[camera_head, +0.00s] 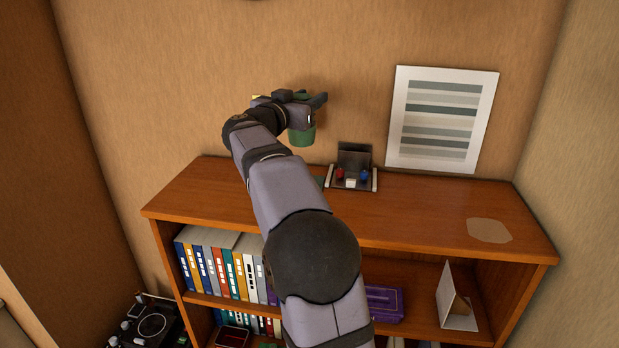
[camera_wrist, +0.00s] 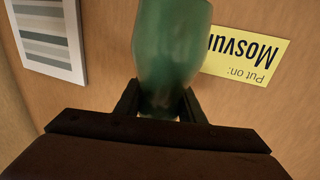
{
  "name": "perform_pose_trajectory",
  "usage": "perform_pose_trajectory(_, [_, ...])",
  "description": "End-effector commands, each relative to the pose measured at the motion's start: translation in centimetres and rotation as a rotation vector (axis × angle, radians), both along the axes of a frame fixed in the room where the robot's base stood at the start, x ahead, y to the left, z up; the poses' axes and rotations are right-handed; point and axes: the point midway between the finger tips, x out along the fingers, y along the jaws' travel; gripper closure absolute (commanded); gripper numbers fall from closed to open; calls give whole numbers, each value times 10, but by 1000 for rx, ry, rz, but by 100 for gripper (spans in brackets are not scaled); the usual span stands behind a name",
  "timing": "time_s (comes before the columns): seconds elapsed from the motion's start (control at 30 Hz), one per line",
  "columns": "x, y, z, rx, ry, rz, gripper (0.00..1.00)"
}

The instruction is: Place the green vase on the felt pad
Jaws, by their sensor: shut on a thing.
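The green vase (camera_head: 302,137) is held up in the air above the back of the wooden shelf top, near the wall. My gripper (camera_head: 300,101) is shut on it. A flat beige patch (camera_head: 489,230) lies bare on the right of the shelf top and looks like a pad. A flat dark green piece (camera_head: 319,182) on the shelf top is mostly hidden behind my arm; I cannot tell which one is felt.
The wooden shelf top (camera_head: 420,212) is largely clear on both sides. A dark stand with small red, white and blue items (camera_head: 352,175) stands at the back middle. A striped print (camera_head: 442,120) and a yellow note reading "Put on: Mosvur" (camera_wrist: 247,55) are on the wall.

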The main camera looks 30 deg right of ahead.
Motion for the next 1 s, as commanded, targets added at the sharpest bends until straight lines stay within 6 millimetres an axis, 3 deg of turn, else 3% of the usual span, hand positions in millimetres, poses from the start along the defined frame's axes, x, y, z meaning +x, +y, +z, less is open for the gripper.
perform_pose_trajectory(0.13, [-18, -9, 6, 0, 1, -78, 100])
perform_pose_trajectory(0.37, [-25, -12, 5, -1, 1, -111, 100])
perform_pose_trajectory(0.8, [-25, -12, -50, -3, 3, -110, 100])
perform_pose_trajectory(1.0, [-25, -12, -57, -1, -1, -110, 100])
